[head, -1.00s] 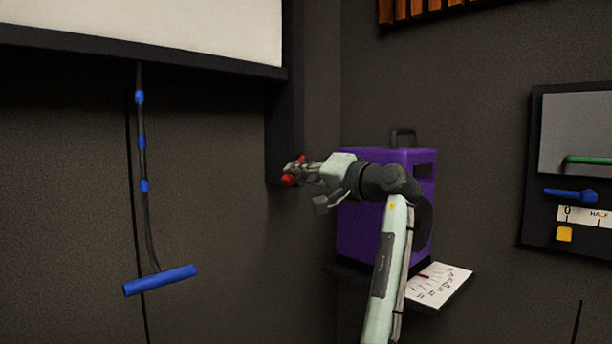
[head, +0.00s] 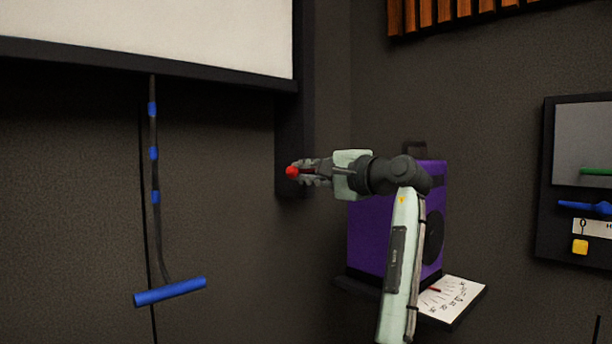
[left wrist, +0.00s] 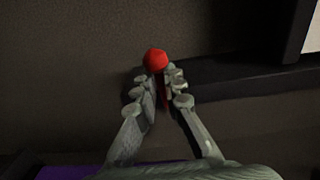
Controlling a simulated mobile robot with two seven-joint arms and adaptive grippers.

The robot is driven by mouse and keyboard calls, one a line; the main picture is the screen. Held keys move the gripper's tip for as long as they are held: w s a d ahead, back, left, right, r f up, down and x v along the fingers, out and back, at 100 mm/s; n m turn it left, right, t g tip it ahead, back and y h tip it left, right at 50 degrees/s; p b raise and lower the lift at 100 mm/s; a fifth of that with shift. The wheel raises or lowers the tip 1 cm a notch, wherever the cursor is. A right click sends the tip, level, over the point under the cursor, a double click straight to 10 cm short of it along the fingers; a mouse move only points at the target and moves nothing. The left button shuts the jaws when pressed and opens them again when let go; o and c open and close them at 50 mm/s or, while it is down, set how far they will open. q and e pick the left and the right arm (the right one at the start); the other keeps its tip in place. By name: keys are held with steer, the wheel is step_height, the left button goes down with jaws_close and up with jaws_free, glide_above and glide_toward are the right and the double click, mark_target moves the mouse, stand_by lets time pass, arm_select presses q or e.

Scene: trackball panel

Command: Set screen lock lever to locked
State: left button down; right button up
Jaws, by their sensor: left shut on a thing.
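The screen lock lever is red with a round knob (head: 292,171), on the dark post (head: 289,130) at the screen's lower right corner. My left gripper (head: 305,171) is at the lever, its fingers shut around the red shaft just behind the knob. In the left wrist view the knob (left wrist: 156,60) sticks out past the fingertips, and part of the red shaft (left wrist: 163,95) shows between the fingers (left wrist: 160,85). The lever's base and any lock markings are hidden or too small to read. My right gripper is not in view.
The white screen (head: 150,35) is at upper left. A cord with a blue handle (head: 170,291) hangs below it. A purple speaker box (head: 370,240) stands on a shelf behind my arm, with a marked white card (head: 458,297). A control panel (head: 560,235) is at far right.

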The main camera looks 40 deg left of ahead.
arm_select(q)
steer(key=shift+s+a+f+g, duration=0.15)
steer(key=shift+s+g, duration=0.15)
steer(key=c, duration=1.8)
jaws_free()
steer(key=shift+o, duration=1)
steer(key=shift+s+a+r, duration=0.1)
steer(key=shift+s+r, duration=0.1)
steer(key=shift+w, duration=0.1)
steer(key=shift+w+d, duration=0.1)
steer(key=shift+d, duration=0.15)
steer(key=s+d, duration=0.1)
steer(key=d, duration=1)
steer(key=shift+d+r, duration=0.15)
steer(key=shift+d, duration=0.15)
